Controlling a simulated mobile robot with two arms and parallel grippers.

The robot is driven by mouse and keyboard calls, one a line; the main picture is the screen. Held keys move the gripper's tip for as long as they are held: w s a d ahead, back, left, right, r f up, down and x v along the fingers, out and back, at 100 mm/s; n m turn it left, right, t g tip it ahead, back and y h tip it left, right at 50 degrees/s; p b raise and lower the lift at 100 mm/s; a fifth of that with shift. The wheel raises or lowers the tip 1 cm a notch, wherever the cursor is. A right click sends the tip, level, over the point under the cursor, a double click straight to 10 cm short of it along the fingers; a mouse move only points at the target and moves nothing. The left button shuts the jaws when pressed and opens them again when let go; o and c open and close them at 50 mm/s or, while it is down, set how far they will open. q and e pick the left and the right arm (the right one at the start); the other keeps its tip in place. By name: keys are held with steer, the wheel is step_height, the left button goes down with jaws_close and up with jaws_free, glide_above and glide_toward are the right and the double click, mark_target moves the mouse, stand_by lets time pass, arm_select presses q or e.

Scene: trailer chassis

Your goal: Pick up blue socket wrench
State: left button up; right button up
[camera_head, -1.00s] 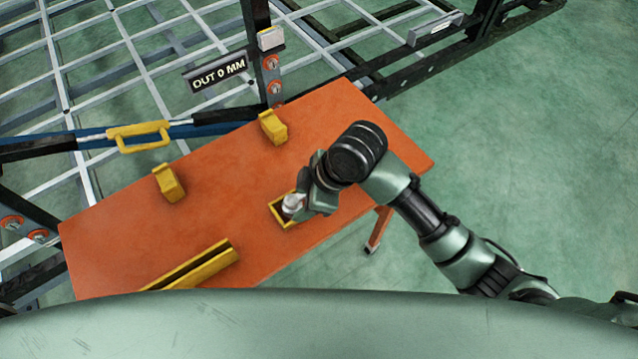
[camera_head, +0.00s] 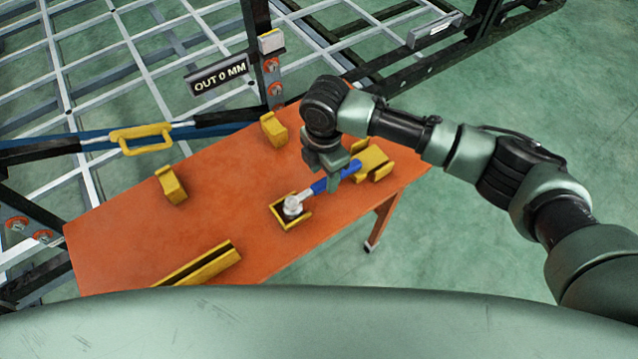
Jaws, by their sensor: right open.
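The blue socket wrench (camera_head: 319,187) lies across the right part of the orange table. Its silver head (camera_head: 292,206) sits in a small yellow holder (camera_head: 276,216), and its blue handle runs up and right towards a yellow cradle (camera_head: 372,162). My right gripper (camera_head: 334,178) is open, with its fingers pointing down at the blue handle. The fingers hide part of the handle, and I cannot tell whether they touch it. My left gripper is not in view.
The orange table (camera_head: 225,190) carries two yellow brackets (camera_head: 172,184) and a long yellow trough (camera_head: 200,265). Behind it stands the trailer frame with a yellow handle (camera_head: 141,139) and a sign reading "OUT 0 MM" (camera_head: 217,76). The table's middle is clear.

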steer(key=shift+f, duration=1.15)
jaws_close()
steer(key=shift+r, duration=0.15)
